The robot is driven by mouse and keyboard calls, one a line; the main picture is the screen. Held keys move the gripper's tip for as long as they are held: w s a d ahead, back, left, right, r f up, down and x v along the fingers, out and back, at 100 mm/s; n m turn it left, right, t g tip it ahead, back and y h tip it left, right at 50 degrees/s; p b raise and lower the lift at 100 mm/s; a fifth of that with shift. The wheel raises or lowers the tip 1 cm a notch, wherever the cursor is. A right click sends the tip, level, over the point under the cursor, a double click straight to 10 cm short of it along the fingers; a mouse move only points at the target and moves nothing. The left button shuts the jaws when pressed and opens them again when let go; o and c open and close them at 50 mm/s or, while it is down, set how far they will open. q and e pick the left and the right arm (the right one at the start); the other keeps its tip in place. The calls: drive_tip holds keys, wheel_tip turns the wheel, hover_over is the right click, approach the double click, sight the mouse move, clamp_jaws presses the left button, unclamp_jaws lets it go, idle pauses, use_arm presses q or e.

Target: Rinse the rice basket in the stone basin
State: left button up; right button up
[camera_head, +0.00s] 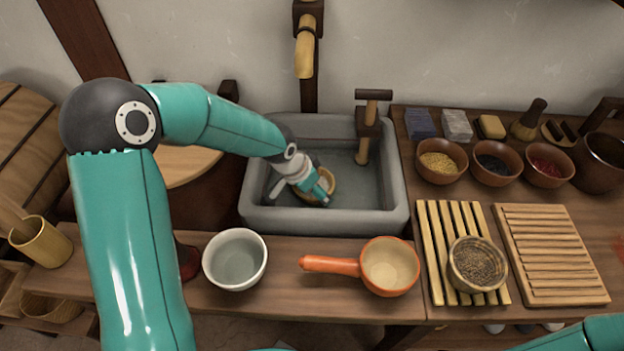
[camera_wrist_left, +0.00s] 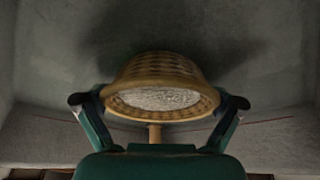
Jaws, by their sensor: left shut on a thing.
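The rice basket (camera_head: 331,180) is down inside the grey stone basin (camera_head: 255,213), left of its middle, partly hidden by my left gripper (camera_head: 316,190). In the left wrist view the woven tan basket (camera_wrist_left: 158,70) sits between the two fingers of my left gripper (camera_wrist_left: 158,105), which is shut on it. Pale, grainy rice (camera_wrist_left: 160,98) shows inside its rim. Whether the basket touches water or the basin floor cannot be told. My right gripper is out of view; only teal arm parts show at the lower right.
A bamboo spout (camera_head: 305,55) hangs above the basin, and a wooden tap (camera_head: 366,130) stands at its back right. A white bowl (camera_head: 235,284) and an orange-handled pan (camera_head: 335,265) stand in front. Slatted racks (camera_head: 550,255) and several bowls fill the right.

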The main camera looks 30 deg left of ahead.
use_arm(q)
drive_tip(key=shift+s+d, duration=0.1)
drive_tip(key=shift+s, duration=0.15)
drive_tip(key=shift+r+p, duration=1.45)
drive_tip(key=shift+r, duration=0.4)
drive_tip(key=shift+s+r+p, duration=0.1)
drive_tip(key=shift+r+p, duration=0.4)
drive_tip(key=shift+r, duration=0.35)
drive_tip(key=shift+r+p, duration=0.45)
drive_tip(key=shift+r, duration=0.15)
wheel_tip(320, 180, up, 10)
drive_tip(key=p, duration=0.6)
drive_tip(key=shift+f+p, duration=0.25)
drive_tip(key=shift+p, duration=0.05)
drive_tip(key=shift+w+r, duration=0.1)
drive_tip(key=shift+w, duration=0.1)
wheel_tip(320, 180, up, 4)
drive_tip(key=p, duration=0.2)
drive_tip(key=shift+p, duration=0.3)
